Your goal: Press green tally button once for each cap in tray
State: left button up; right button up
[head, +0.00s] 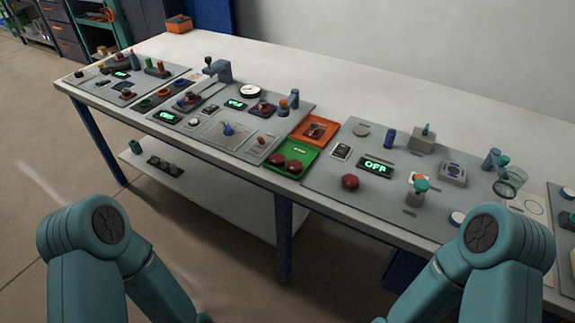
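A green tray (272,169) sits near the front edge of the bench, with two round dark red caps, a left one (277,160) and a right one (293,166). An orange tray (331,127) adjoins it behind, with a dark item inside that is too small to make out. Green-topped parts on the panel to the right include a teal-green knob (420,186) on an upright and a small green piece (427,129) on a grey box. I cannot tell which is the tally button. Both grippers are out of view; only my teal arms show.
A red button (350,182) and a display reading OFF (376,168) are on the right panel. More panels with knobs and lit displays (236,104) fill the left bench. A lower shelf (205,191) holds small items.

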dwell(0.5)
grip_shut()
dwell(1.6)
